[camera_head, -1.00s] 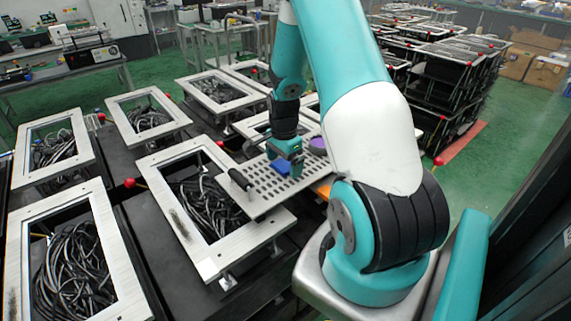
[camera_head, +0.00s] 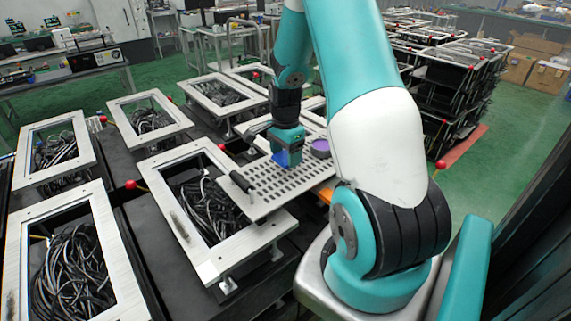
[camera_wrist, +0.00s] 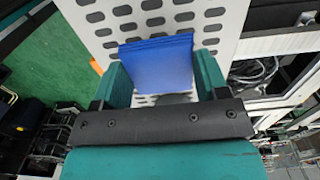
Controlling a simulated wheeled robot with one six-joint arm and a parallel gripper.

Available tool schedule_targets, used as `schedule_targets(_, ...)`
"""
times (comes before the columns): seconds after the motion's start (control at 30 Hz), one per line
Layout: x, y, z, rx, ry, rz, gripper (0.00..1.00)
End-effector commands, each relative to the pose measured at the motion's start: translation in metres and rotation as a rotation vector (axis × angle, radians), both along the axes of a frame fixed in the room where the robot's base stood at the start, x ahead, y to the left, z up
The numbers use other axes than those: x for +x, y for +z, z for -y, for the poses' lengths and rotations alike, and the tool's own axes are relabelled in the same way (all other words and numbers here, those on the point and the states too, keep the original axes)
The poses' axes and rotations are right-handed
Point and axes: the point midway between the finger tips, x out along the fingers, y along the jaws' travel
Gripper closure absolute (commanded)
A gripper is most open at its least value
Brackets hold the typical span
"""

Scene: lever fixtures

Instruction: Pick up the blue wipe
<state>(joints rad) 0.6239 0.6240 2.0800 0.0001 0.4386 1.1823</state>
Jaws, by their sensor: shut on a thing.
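The blue wipe (camera_wrist: 157,64) is a folded blue pad between the two teal fingers of my gripper (camera_wrist: 160,80) in the wrist view. In the head view, the blue wipe (camera_head: 288,158) shows just under my gripper (camera_head: 287,150), above the perforated light plate (camera_head: 262,200). My gripper is shut on the wipe. The wipe seems to be held over the plate, but I cannot tell exactly how far its lower edge is from it.
A purple round item (camera_head: 320,147) sits on the plate to the right of my gripper. A black handle (camera_head: 241,182) lies at the plate's left corner. Framed boxes of black cables (camera_head: 205,203) with red-knobbed levers (camera_head: 131,185) stand to the left.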

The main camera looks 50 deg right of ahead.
Motion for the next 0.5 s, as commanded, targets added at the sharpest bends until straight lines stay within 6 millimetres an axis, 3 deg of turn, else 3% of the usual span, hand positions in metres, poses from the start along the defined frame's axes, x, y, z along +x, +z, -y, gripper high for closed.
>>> schedule_targets(0.3,0.001,0.097,0.001,-0.005,0.0,0.008,0.54)
schedule_targets(0.5,0.001,0.141,0.0,-0.003,0.0,0.004,0.54)
